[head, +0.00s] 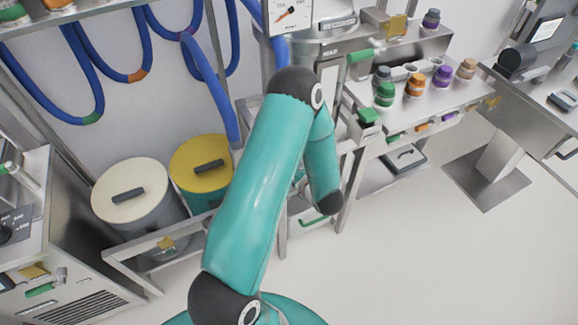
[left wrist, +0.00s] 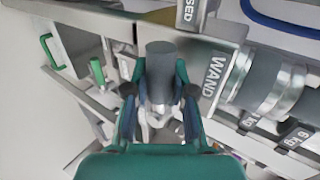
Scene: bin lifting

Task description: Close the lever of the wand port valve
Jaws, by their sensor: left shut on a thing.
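In the left wrist view my left gripper (left wrist: 160,95) is shut on a dark grey cylindrical grip (left wrist: 160,60), which stands between its two fingers. The grip looks like the handle of the wand port valve's lever; the rest of the lever is mostly hidden by the fingers. A plate marked WAND (left wrist: 212,72) is just right of the gripper. A sign ending in "SED" (left wrist: 188,12) is above it, partly cut off. In the head view, a teal arm of mine covers the middle, and its gripper is hidden. My right gripper is in neither view.
A grey pipe with a metal clamp (left wrist: 280,90) lies close right of the WAND plate. A green handle (left wrist: 97,72) is at left. In the head view, a cream-lidded bin (head: 115,205) and a yellow-lidded bin (head: 192,155) stand left of my arm.

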